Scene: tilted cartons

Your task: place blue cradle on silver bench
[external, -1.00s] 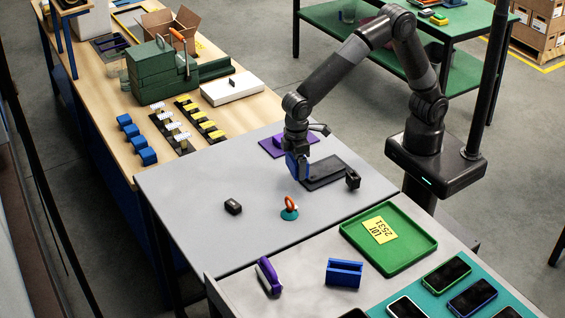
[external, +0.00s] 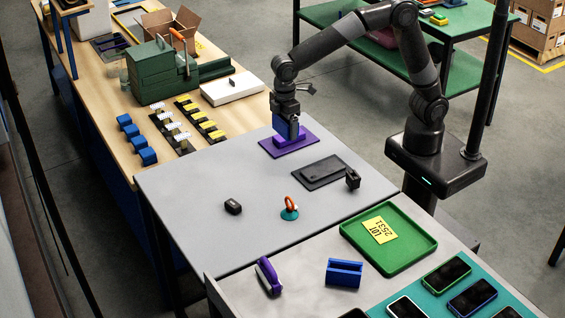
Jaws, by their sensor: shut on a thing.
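My gripper (external: 287,133) points down over the purple mat (external: 306,150) at the back of the grey bench top (external: 200,185). It is shut on a blue upright piece (external: 284,128), whose shape is partly hidden by the jaws. The piece is just above or against a purple block (external: 290,139) on the mat; I cannot tell whether they touch. A blue cradle (external: 344,272) with a long slot stands on the lighter grey front bench (external: 310,295), well away from my gripper.
A dark flat tray (external: 318,173) and a small black device (external: 352,179) lie right of the mat. A black box (external: 233,206) and a teal stand with an orange ring (external: 290,208) are nearer. A green tray (external: 389,238) stands in front. The bench's left middle is clear.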

